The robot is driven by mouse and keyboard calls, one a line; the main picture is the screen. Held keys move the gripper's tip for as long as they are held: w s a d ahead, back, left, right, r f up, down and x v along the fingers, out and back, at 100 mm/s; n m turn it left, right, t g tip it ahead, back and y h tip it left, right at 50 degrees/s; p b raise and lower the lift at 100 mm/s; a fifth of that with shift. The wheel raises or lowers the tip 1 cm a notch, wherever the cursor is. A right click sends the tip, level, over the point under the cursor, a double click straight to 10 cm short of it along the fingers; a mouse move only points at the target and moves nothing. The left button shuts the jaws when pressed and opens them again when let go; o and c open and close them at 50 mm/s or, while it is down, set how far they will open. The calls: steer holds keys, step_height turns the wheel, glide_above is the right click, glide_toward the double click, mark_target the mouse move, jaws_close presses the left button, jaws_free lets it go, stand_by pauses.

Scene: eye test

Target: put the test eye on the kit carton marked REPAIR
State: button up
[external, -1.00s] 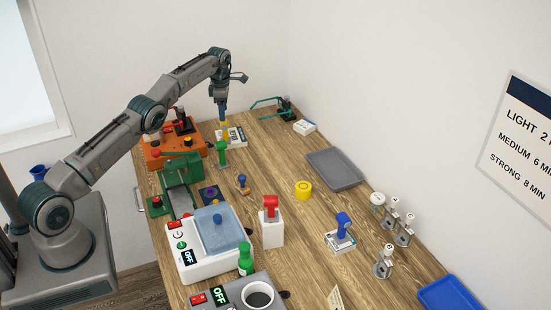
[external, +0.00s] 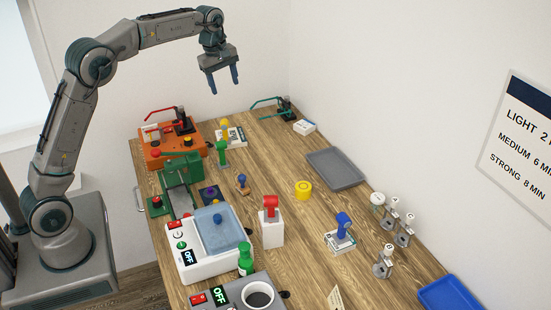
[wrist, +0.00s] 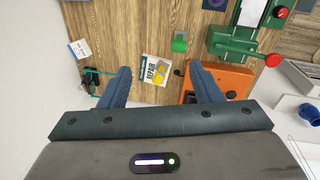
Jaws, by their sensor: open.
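The kit carton (external: 238,141) is a flat white box near the table's far end. Its word REPAIR reads in the wrist view (wrist: 149,64). A small yellow piece (external: 225,129), which I take to be the test eye, rests on it. The yellow piece also shows on the carton in the wrist view (wrist: 159,77), towards its lower right part. Its finer shape is too small to tell. My gripper (external: 225,87) is open and empty, well above the carton and apart from the yellow piece. In the wrist view, the carton lies between the fingers (wrist: 160,70).
An orange unit (external: 165,155) stands left of the carton and a green-handled piece (external: 222,155) stands just in front. A grey tray (external: 336,168) lies at the right edge.

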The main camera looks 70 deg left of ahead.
steer(key=s+d+r+m+t, duration=0.1)
steer(key=s+d+r+m, duration=0.1)
steer(key=s+d+m, duration=0.45)
steer(key=s+d+r+m, duration=0.3)
steer(key=s+d+m, duration=0.1)
steer(key=s+d, duration=0.5)
steer(key=s+d+f+m, duration=0.3)
steer(key=s+f+m, duration=0.1)
steer(key=s, duration=0.5)
steer(key=s+d+f+m+t, duration=0.1)
steer(key=s+d+f+m, duration=0.3)
steer(key=s, duration=0.5)
steer(key=shift+d+f+m+t, duration=0.2)
steer(key=shift+d+m+t, duration=0.1)
steer(key=shift+m, duration=0.35)
